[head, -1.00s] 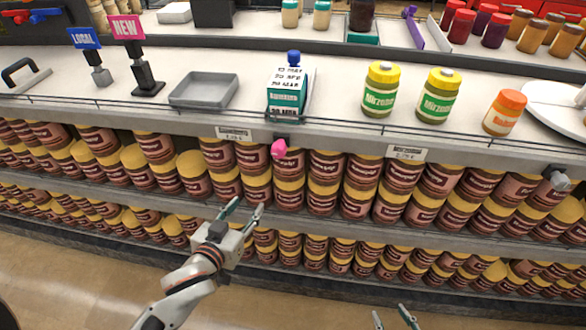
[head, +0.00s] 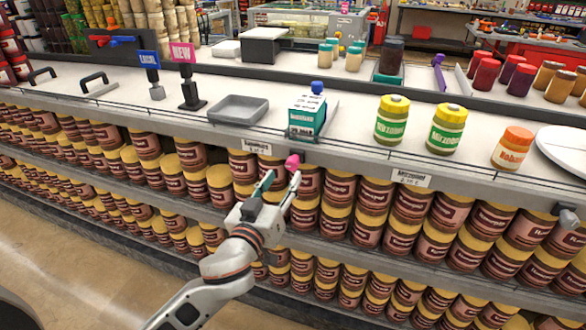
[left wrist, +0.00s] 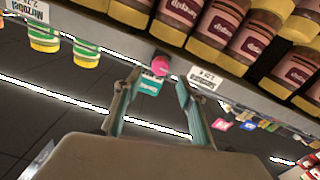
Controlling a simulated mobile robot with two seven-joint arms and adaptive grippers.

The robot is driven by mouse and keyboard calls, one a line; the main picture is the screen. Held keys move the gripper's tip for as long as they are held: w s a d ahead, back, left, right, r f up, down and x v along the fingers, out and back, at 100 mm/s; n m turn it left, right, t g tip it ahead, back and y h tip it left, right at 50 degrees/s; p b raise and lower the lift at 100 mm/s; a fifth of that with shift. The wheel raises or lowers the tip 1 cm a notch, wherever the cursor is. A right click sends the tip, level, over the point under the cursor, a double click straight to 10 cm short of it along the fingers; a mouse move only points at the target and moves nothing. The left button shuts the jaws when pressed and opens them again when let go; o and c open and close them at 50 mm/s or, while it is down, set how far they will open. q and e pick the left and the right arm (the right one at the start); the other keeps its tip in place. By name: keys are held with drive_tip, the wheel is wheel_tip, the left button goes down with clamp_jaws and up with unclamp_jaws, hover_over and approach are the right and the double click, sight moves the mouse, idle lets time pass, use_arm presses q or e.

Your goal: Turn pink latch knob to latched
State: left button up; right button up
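The pink latch knob (head: 293,161) sticks out from the front edge of the upper shelf, below the teal and white carton. My left gripper (head: 279,187) is open just below and in front of the knob, with its fingertips pointing up at it. In the left wrist view the pink knob (left wrist: 160,65) shows beyond the two spread fingers (left wrist: 154,92), between their lines and a little past the tips. The fingers look apart from the knob. My right gripper is not in view in the head picture.
The teal carton (head: 306,117), a grey tray (head: 238,108) and yellow-lidded jars (head: 392,120) stand on the shelf top above. A price tag (head: 250,146) is left of the knob. Rows of brown jars (head: 338,205) fill the shelves behind and below my gripper.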

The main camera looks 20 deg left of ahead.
sight(290, 166)
use_arm(q)
drive_tip(key=w, duration=0.6)
drive_tip(key=shift+w+d, duration=0.1)
drive_tip(key=shift+w, duration=0.3)
drive_tip(key=c, duration=1.1)
